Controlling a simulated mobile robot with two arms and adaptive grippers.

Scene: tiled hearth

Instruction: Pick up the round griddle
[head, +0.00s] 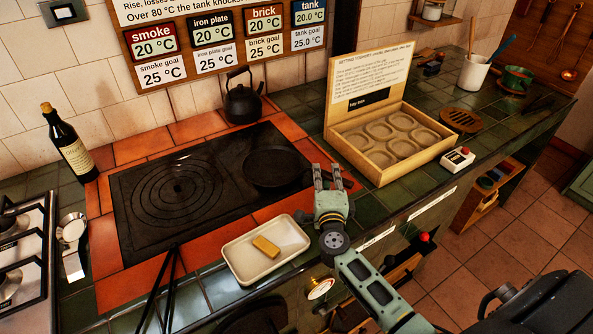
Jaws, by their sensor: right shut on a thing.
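The round griddle (272,167) is a dark, shallow pan at the right end of the black iron plate (140,217). It looks level, and I cannot tell whether it touches the plate. My right gripper (322,172) reaches up from the lower right and is shut on the griddle's handle, just right of the pan. The fingers hide part of the handle. My left gripper is not in view.
A cream tray (240,263) with a yellow block (266,246) sits in front. A black kettle (242,100) stands behind the griddle. An open wooden box (378,178) is to the right. A dark bottle (70,143) stands left. Thin black rods (170,290) show at front left.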

